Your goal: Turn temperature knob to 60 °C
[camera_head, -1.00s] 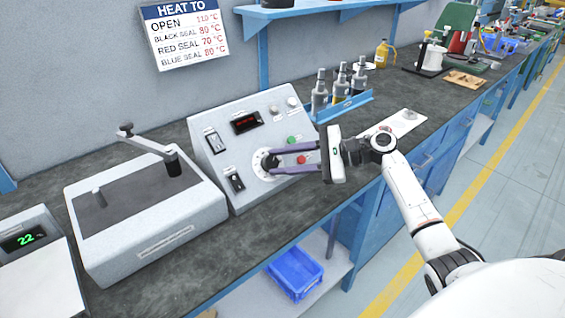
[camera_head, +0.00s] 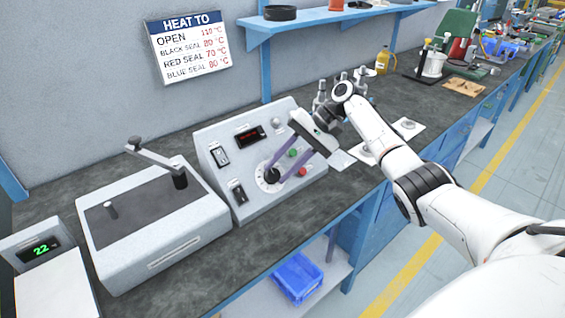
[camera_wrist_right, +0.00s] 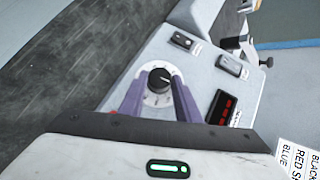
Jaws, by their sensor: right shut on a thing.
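The temperature knob (camera_head: 270,176) is a black knob on a white round dial on the sloped front of a grey control box (camera_head: 215,150). In the right wrist view the knob (camera_wrist_right: 160,77) has a white pointer line; the dial numbers are too small to read. My right gripper (camera_head: 279,172) has its purple fingers shut on the knob, one on each side, reaching in from the upper right. The fingers also show in the right wrist view (camera_wrist_right: 158,88). A red-digit display (camera_head: 249,136) sits above the dial; its digits are unclear. My left gripper is not in view.
Rocker switches (camera_head: 220,156), a green button (camera_head: 292,152) and a red button (camera_head: 302,172) surround the dial. A grey lever machine (camera_head: 150,245) stands left of the box. A wall sign (camera_head: 187,50) lists heat values.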

